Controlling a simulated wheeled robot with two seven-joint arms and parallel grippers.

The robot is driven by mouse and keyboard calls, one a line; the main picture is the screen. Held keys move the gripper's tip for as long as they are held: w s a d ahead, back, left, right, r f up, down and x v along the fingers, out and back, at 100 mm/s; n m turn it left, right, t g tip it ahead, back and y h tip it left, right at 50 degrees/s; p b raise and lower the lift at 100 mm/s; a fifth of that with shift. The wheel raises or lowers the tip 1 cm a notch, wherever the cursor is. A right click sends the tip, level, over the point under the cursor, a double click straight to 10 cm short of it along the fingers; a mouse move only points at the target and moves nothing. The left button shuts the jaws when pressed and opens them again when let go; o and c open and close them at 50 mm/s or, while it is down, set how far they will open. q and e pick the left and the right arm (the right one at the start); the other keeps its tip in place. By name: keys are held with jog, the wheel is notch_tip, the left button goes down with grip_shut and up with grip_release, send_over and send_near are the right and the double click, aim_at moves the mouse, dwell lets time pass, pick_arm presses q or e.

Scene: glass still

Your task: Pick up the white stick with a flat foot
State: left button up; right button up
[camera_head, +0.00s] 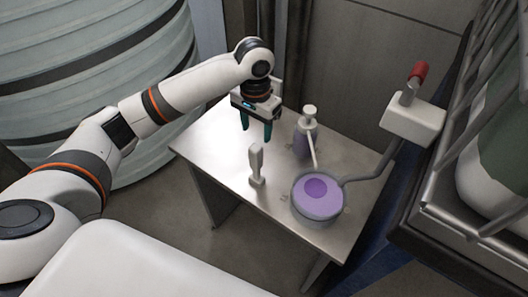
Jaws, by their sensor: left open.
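The white stick with a flat foot (256,164) stands upright on the metal table (215,149), near the table's middle. Its foot rests on the tabletop. My left gripper (256,138) points down above the table, behind the stick in the picture. Its dark teal fingers are apart, with nothing seen between them. The gripper does not appear to touch the stick. My right gripper is not in this view.
A grey round pan with purple liquid (318,207) sits at the table's right, beside a bent pipe with a red-handled white box (413,119). The table's left part is clear.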

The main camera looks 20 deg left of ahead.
aim_at(256, 148)
pick_arm(q)
jog(key=shift+f, duration=0.4)
jog(key=f, duration=0.2)
jog(key=s+f+p, duration=0.1)
jog(key=f, duration=0.1)
jog(key=shift+f, duration=0.4)
jog(key=shift+w+f, duration=0.1)
jog(key=shift+f, duration=0.25)
jog(key=shift+w+f+p, duration=0.1)
jog(key=shift+f+p, duration=0.2)
jog(key=shift+p, duration=0.05)
notch_tip(256, 148, down, 4)
jog(key=shift+a+r+p, duration=0.15)
jog(key=shift+r+p, duration=0.05)
jog(key=shift+p, duration=0.45)
jog(key=shift+f, duration=0.55)
jog(key=shift+w, duration=0.1)
grip_shut()
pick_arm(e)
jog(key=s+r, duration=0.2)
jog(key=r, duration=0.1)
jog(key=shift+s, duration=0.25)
